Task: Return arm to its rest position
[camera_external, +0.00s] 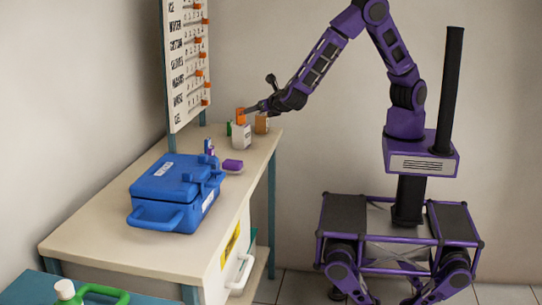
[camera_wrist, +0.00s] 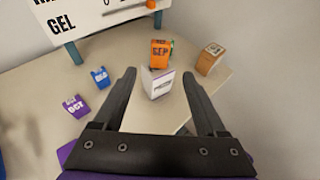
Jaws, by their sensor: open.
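My arm is purple and black and reaches left from its column over the far end of the table in the external view. My gripper (camera_wrist: 160,85) is open in the wrist view, its two dark fingers spread with nothing held. It also shows in the external view (camera_external: 250,109), just above the table's far end. Beyond and between the fingertips stand a white box (camera_wrist: 158,84) and an orange box (camera_wrist: 161,53) marked with letters. In the external view the orange box (camera_external: 240,115) shows at the top of the white box (camera_external: 241,136). Whether the fingers touch either box is unclear.
A brown box (camera_wrist: 209,59) stands near the table edge. Blue (camera_wrist: 101,78) and purple (camera_wrist: 76,106) packets lie left of the fingers. A closed blue case (camera_external: 175,192) sits mid-table. A labelled board (camera_external: 186,65) stands behind. The space above the table's right side is clear.

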